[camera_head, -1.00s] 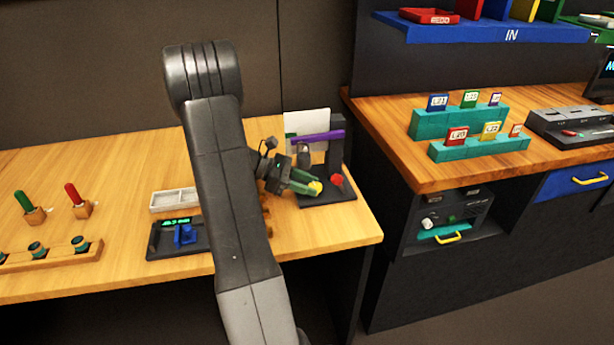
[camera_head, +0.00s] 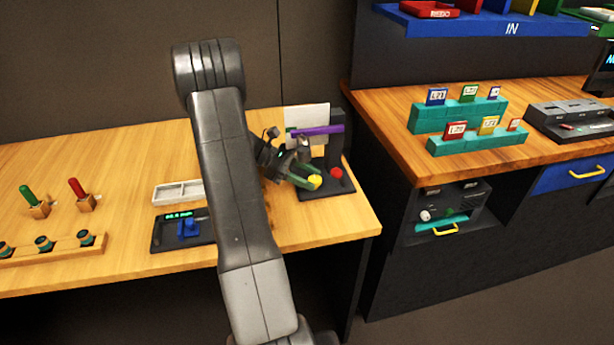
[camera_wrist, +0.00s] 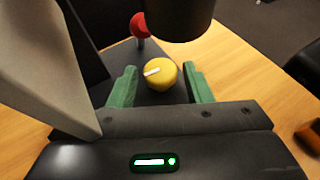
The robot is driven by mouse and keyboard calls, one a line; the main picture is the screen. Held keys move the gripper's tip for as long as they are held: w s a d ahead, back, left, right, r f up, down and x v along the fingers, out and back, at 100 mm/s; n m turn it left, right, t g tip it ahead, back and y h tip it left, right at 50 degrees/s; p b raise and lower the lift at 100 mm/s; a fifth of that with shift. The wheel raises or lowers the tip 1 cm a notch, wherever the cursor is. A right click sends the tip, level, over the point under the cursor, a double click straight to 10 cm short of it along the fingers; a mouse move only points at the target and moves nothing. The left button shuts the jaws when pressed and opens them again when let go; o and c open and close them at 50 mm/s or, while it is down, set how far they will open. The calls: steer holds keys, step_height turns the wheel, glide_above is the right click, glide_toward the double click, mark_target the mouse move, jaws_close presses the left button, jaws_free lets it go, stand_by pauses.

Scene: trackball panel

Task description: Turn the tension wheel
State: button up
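A yellow round knob (camera_wrist: 161,74) with a white mark on its top, seemingly the tension wheel, stands on the dark base plate (camera_wrist: 135,55) of the device. It also shows in the head view (camera_head: 315,181), at the near edge of that device on the wooden table. My gripper (camera_wrist: 160,85) has its two green fingers apart, one on each side of the knob. In the wrist view gaps show between knob and fingers, so it does not grip it. In the head view my gripper (camera_head: 302,174) reaches the knob from the left; my arm hides part of the table.
A red ball-topped part (camera_head: 336,173) stands close behind the knob. A dark upright post (camera_head: 336,135) carries a purple bar (camera_head: 318,131) there. A black box with a green display (camera_head: 180,230) and a pale tray (camera_head: 178,192) lie left of my arm.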

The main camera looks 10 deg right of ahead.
steer(key=shift+o, duration=0.4)
steer(key=v, duration=1.3)
steer(key=shift+w+a+r, duration=0.15)
steer(key=shift+a+r, duration=0.05)
steer(key=shift+a, duration=0.1)
steer(key=x, duration=1.4)
steer(key=shift+a, duration=0.1)
